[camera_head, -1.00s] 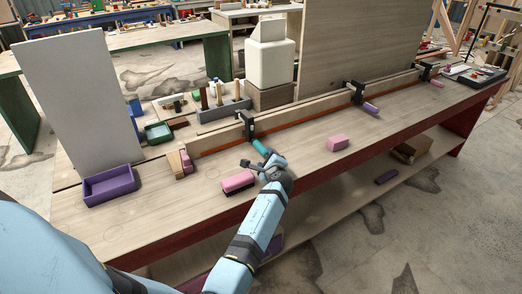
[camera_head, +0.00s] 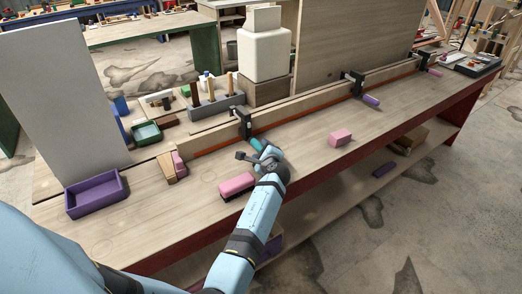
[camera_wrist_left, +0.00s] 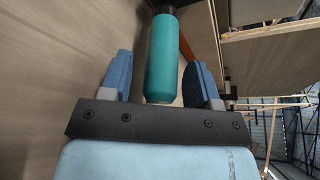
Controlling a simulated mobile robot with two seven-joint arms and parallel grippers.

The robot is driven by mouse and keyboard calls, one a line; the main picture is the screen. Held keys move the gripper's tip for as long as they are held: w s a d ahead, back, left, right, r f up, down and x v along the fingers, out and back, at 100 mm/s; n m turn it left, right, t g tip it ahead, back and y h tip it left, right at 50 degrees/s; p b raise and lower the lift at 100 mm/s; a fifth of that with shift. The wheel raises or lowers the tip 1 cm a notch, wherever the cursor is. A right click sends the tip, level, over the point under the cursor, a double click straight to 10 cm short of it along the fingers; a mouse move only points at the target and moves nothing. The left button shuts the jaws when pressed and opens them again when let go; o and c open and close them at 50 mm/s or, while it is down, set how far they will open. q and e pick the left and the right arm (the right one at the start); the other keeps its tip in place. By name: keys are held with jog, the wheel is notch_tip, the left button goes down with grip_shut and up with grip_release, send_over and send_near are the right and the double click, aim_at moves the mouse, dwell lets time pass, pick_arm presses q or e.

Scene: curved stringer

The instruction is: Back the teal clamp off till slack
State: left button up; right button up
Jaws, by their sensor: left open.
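The teal clamp is a black clamp (camera_head: 243,124) on the long curved wooden strip (camera_head: 300,106), with a teal handle (camera_head: 258,145) pointing toward the front of the bench. My left gripper (camera_head: 258,158) is at the handle's near end. In the left wrist view the teal handle (camera_wrist_left: 163,62) stands between the two blue fingers of the gripper (camera_wrist_left: 160,80). There are gaps on both sides, so the fingers are open around its end. The clamp's jaws are not in the wrist view. My right gripper does not show.
Two clamps with purple handles (camera_head: 370,99) (camera_head: 434,71) sit farther right on the strip. A purple tray (camera_head: 95,195) stands at left. The bench's front right is clear.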

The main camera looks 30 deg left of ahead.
pick_arm(q)
jog(key=shift+d+r, duration=0.1)
jog(key=c, duration=0.9)
jog(key=shift+f+n+b, duration=0.25)
jog(key=shift+n+b, duration=0.15)
jog(key=shift+b, duration=0.6)
jog(key=shift+r+t, duration=0.15)
jog(key=shift+t, duration=0.15)
jog(key=shift+r, duration=0.15)
jog(key=o, duration=0.9)
jog(key=shift+s, duration=0.1)
